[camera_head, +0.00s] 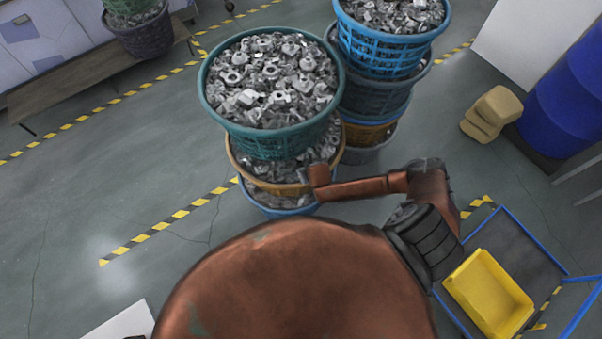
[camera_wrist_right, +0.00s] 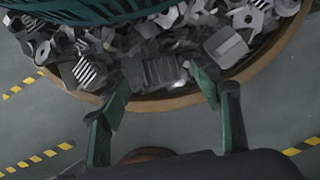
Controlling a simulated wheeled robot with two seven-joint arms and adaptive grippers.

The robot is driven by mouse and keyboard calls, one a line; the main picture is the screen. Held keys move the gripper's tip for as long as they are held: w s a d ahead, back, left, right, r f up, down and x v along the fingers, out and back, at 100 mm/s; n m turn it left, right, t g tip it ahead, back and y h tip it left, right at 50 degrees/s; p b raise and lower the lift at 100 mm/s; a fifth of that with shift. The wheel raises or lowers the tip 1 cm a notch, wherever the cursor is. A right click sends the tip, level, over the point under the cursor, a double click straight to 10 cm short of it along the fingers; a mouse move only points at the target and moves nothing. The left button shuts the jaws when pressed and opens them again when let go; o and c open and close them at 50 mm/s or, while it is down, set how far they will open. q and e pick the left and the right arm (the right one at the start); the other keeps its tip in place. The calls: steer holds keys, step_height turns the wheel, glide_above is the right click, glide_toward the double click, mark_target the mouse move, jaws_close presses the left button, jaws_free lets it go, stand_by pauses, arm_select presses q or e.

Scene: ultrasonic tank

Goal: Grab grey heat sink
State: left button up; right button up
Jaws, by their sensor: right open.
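In the right wrist view a grey finned block (camera_wrist_right: 160,72), which looks like a heat sink, lies among grey metal parts at the near edge of an orange-rimmed basket (camera_wrist_right: 185,99). My right gripper (camera_wrist_right: 161,88) is open, with its two green fingers on either side of the block; I cannot tell whether they touch it. Another finned grey piece (camera_wrist_right: 88,70) lies to the left. In the head view the orange-rimmed basket (camera_head: 238,164) sits under a teal basket (camera_head: 270,142). My right gripper's fingers cannot be made out there. My left gripper is not in view.
The teal basket, full of metal parts, overhangs the orange-rimmed one. A stack with a blue basket (camera_head: 385,52) stands behind. A yellow bin (camera_head: 490,292), yellow stepped block (camera_head: 490,113) and blue drum (camera_head: 568,95) are at right.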

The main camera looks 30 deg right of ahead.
steer(key=shift+x, duration=1.5)
steer(key=c, duration=1.2)
steer(key=shift+r, duration=0.1)
steer(key=shift+c, duration=0.2)
